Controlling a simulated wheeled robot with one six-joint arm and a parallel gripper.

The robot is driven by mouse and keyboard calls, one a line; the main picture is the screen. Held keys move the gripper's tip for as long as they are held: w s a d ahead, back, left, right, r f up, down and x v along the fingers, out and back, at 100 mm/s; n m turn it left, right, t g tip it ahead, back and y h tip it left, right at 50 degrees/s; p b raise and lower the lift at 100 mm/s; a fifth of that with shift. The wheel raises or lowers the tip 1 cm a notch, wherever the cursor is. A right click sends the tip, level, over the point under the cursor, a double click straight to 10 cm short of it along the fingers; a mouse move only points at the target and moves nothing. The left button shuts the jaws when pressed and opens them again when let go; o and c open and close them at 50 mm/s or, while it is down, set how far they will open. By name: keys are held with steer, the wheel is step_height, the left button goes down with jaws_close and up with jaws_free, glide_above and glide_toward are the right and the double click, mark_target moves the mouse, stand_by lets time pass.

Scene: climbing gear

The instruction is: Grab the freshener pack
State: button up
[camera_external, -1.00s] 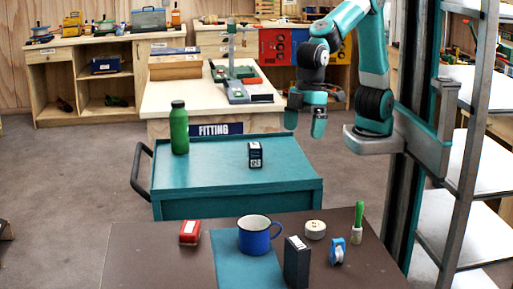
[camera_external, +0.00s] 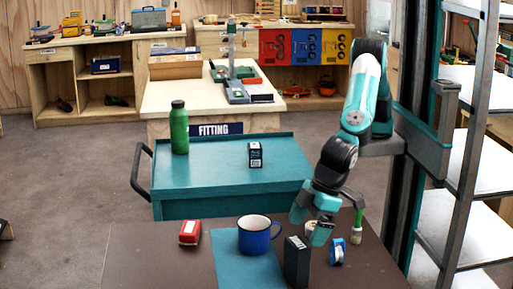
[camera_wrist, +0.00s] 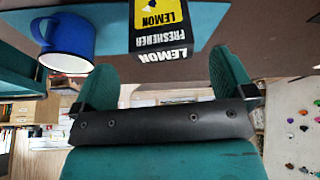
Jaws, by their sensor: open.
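The freshener pack (camera_external: 297,265) is a dark upright box on the brown table, right of the blue mug. In the wrist view the pack (camera_wrist: 162,38) shows a yellow "LEMON" label and white "FRESHENER" lettering on black. It lies beyond the fingertips, roughly in line with the space between them. My gripper (camera_external: 309,225) is open and empty, above and slightly right of the pack in the external view. In the wrist view my gripper (camera_wrist: 165,75) has its two teal fingers wide apart. I see no contact with the pack.
A blue mug (camera_external: 257,240) stands left of the pack on a teal mat (camera_external: 243,272). A red box (camera_external: 190,232) is at left. A teal cart (camera_external: 215,177) stands behind.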

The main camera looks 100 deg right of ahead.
mark_target(290, 268)
steer(key=shift+p+x, duration=0.8)
steer(key=shift+x, duration=2.75)
steer(key=shift+s, duration=0.1)
steer(key=c, duration=1)
